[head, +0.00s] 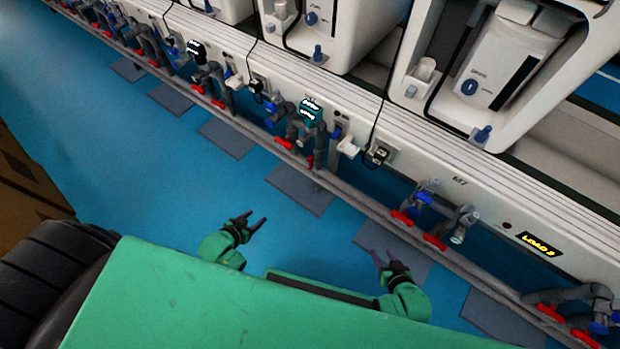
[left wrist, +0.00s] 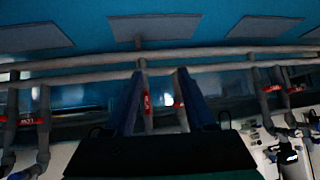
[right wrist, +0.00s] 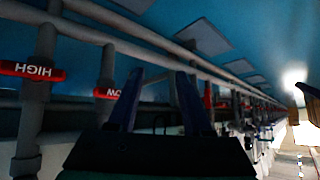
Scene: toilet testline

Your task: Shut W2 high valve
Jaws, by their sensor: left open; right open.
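Red valve handles sit in pairs on grey pipes along the front of the white testline. One pair in the head view has a left handle (head: 402,218) and a right handle (head: 435,242). In the right wrist view one red handle reads HIGH (right wrist: 32,71) and the one beside it reads LOW (right wrist: 107,93). No W2 label is readable. My left gripper (head: 254,222) is open and empty over the blue floor, apart from the pipes. My right gripper (head: 380,256) is open and empty, also short of the pipes. Red handles (left wrist: 272,88) also show in the left wrist view.
A long grey pipe rail (head: 365,203) runs along the front of the line. White toilet units (head: 500,60) stand on top. A lit yellow display (head: 538,244) is at the right. Blue floor with grey mats (head: 300,190) is clear. A brown box (head: 25,180) stands at the left.

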